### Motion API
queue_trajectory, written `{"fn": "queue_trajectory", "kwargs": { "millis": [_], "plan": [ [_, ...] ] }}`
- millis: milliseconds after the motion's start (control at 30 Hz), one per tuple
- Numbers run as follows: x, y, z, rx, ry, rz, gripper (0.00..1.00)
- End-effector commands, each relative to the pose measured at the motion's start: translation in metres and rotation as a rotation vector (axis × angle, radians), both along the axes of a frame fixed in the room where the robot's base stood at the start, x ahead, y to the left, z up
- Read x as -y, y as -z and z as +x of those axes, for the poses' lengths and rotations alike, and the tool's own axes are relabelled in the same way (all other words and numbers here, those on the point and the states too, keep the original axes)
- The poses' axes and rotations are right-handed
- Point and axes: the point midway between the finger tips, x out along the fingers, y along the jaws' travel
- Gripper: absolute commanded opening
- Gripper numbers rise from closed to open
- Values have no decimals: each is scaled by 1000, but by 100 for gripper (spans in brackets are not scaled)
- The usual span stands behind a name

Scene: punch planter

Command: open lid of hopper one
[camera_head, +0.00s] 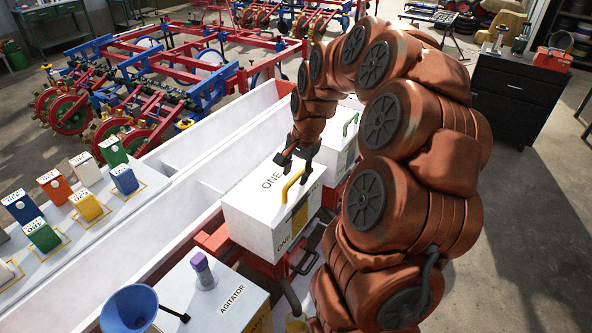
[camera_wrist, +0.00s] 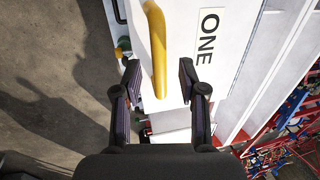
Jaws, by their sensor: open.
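Hopper one is a white box (camera_head: 256,236) with "ONE" labels, mid-picture in the head view. Its lid (camera_head: 247,197) lies flat on top and looks closed. A yellow curved handle (camera_head: 290,186) stands on the lid; it also shows in the wrist view (camera_wrist: 157,45). My gripper (camera_head: 296,160) is above the lid, close to the handle. In the wrist view my gripper (camera_wrist: 160,85) is open, and the handle's lower end shows between the two dark fingers. Whether a finger touches the handle I cannot tell.
A second white hopper with a green handle (camera_head: 350,124) stands behind. In front are a box marked "AGITATOR" (camera_head: 231,300), a purple-capped bottle (camera_head: 203,269) and a blue funnel (camera_head: 129,308). Coloured seed bags stand on the table at left. Open floor lies at right.

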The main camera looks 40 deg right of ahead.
Motion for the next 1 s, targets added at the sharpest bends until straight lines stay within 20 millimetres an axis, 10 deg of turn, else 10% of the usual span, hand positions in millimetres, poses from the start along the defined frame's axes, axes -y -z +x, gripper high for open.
{"fn": "queue_trajectory", "kwargs": {
  "millis": [400,800,1000],
  "plan": [
    [-1,8,1,-2,0,2,41],
    [-1,8,1,-2,-1,1,0],
    [-1,8,1,-2,-1,1,0]
  ]
}}
